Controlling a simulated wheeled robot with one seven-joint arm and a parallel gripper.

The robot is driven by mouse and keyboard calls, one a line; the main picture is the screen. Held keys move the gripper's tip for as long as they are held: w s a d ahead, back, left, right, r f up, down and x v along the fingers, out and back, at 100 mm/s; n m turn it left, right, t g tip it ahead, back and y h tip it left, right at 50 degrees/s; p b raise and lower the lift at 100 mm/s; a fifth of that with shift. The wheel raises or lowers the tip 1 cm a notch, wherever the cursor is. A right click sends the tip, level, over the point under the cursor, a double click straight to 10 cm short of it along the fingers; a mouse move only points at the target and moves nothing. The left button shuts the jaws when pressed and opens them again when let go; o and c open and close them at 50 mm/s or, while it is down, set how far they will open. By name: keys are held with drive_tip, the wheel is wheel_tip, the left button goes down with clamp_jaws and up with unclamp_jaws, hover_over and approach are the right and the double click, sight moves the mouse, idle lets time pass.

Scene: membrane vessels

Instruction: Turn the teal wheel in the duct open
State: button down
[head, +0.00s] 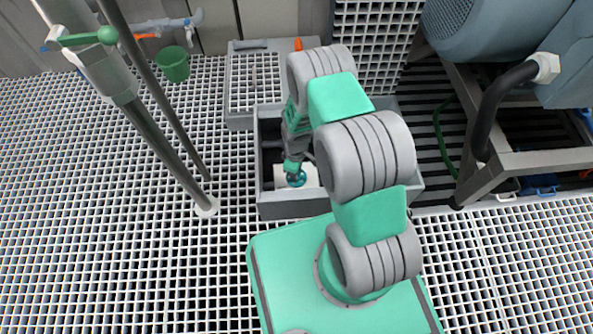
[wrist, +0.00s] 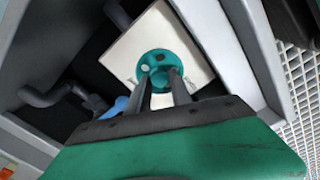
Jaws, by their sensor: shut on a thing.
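The teal wheel (wrist: 163,62) sits over a pale square plate (wrist: 132,45) inside the duct in the wrist view. In the head view the wheel (head: 296,179) shows low in the grey-walled duct (head: 290,210), beside a pale surface. My gripper (wrist: 162,78) reaches down into the duct, and its two fingers are shut on the wheel's rim at the near side. In the head view my arm covers the right part of the duct. How far the wheel is turned cannot be told.
Grey pipes (wrist: 45,97) and a blue part (wrist: 121,103) lie beside the plate in the duct. The duct walls stand close around my gripper. An open grating lid (head: 240,85) lies behind. A vertical pipe (head: 165,140) stands left, machinery (head: 500,30) right.

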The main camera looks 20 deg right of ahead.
drive_tip(key=shift+s, duration=0.1)
idle(0.4)
drive_tip(key=c, duration=1.1)
unclamp_jaws()
drive_tip(key=shift+c, duration=0.2)
drive_tip(key=shift+r+p, duration=1.75)
drive_tip(key=shift+r, duration=2.15)
